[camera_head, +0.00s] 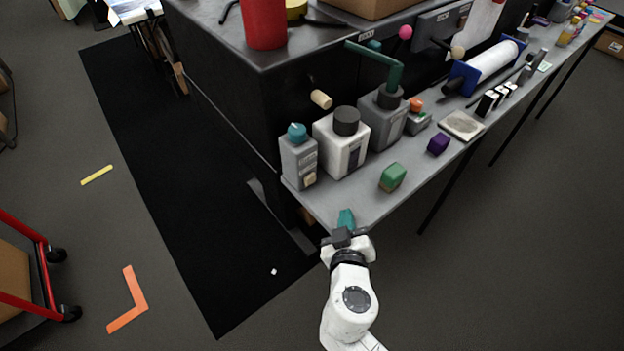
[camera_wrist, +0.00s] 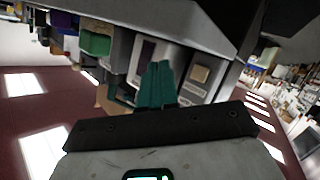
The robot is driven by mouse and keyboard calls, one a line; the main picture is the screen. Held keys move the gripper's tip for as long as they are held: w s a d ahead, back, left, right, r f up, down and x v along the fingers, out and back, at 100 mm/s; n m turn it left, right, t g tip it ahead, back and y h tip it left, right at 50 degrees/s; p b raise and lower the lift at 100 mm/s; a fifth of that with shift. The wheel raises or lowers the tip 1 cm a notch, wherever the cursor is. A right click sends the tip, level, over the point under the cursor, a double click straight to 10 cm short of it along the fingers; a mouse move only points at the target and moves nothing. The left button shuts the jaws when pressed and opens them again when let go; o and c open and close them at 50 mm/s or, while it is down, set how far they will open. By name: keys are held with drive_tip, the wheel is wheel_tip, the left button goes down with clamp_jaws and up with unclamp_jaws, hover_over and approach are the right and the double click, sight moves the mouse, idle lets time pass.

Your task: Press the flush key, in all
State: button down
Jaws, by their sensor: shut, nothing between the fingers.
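A small grey box (camera_head: 298,160) with a teal knob (camera_head: 296,132) stands at the near left end of the shelf. A beige key (camera_head: 309,179) sits low on its front; it also shows in the wrist view (camera_wrist: 200,74). No label reading "flush" is legible. My gripper (camera_head: 346,216) has teal fingers, shut and empty, at the shelf's near edge, in front of and to the right of the beige key and apart from it. In the wrist view the shut fingers (camera_wrist: 157,84) point toward the boxes.
A white box (camera_head: 341,146) with a dark cap and a taller grey unit (camera_head: 383,120) stand beside the grey box. A green block (camera_head: 393,177) and a purple block (camera_head: 438,144) lie on the shelf (camera_head: 365,208). A black mat (camera_head: 165,170) covers the floor at left.

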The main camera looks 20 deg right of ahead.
sight(310, 179)
drive_tip(key=shift+w, duration=0.1)
drive_tip(key=w, duration=0.2)
drive_tip(key=w+a, duration=0.1)
drive_tip(key=w, duration=0.1)
drive_tip(key=w+a, duration=0.1)
drive_tip(key=w, duration=0.2)
drive_tip(key=shift+a+f+b, duration=0.1)
drive_tip(key=shift+a+b, duration=0.1)
drive_tip(key=shift+b, duration=0.15)
drive_tip(key=shift+w+a, duration=0.2)
drive_tip(key=shift+w, duration=0.4)
drive_tip(key=shift+w+b, duration=0.1)
drive_tip(key=shift+b, duration=0.25)
idle(1.2)
drive_tip(key=shift+w+a, duration=0.1)
drive_tip(key=shift+w, duration=0.2)
drive_tip(key=shift+w+a+b, duration=0.15)
drive_tip(key=shift+w+b, duration=0.3)
drive_tip(key=shift+b, duration=0.1)
idle(0.7)
drive_tip(key=shift+s, duration=0.1)
drive_tip(key=shift+s+d, duration=0.25)
drive_tip(key=shift+s, duration=0.5)
